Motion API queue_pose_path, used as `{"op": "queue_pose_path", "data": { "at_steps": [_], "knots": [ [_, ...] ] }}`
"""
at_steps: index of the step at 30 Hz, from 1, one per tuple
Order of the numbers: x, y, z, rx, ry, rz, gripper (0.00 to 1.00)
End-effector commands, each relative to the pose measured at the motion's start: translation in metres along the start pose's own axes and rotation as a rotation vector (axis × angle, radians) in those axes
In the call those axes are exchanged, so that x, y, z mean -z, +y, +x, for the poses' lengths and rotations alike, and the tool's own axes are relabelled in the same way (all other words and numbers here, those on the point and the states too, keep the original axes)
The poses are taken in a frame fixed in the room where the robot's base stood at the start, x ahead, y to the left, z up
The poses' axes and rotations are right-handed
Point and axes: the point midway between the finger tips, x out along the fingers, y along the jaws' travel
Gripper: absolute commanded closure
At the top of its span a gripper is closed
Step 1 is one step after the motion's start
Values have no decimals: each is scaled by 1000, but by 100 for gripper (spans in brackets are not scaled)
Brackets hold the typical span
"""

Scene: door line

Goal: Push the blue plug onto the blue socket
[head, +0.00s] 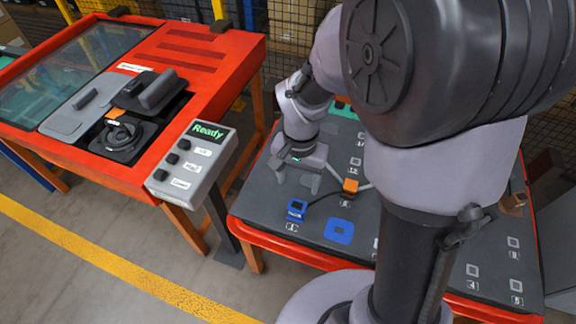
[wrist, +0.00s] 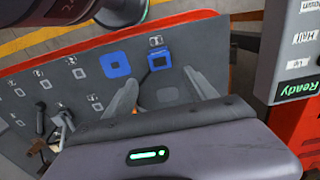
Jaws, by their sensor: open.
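A small raised blue block with a dark top, which looks like the blue plug (head: 297,209), stands on the dark mat near the table's front left edge. It also shows in the wrist view (wrist: 159,61), just beyond my fingertips. A flat blue square with a darker middle, which looks like the blue socket (head: 339,231), lies on the mat to its right. In the wrist view the square (wrist: 116,64) is left of the block, apart from it. My gripper (head: 297,186) is open and empty behind the block; its fingers (wrist: 161,79) are spread wide.
An orange block (head: 350,186) with a pale cable stands behind the blue square. The mat (head: 264,211) carries several small printed squares. A control box reading "Ready" (head: 192,165) stands left of the table, before a red machine (head: 190,60). My arm hides the table's middle right.

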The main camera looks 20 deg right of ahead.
Motion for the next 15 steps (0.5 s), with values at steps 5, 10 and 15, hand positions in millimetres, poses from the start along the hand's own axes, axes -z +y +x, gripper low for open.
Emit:
{"op": "queue_pose_path", "data": {
  "at_steps": [5, 10, 15],
  "knots": [
    [-1, 1, 57, -2, -3, -1, 35],
    [-1, 1, 103, -2, -3, -1, 35],
    [-1, 0, 134, -1, -2, -1, 35]
  ]
}}
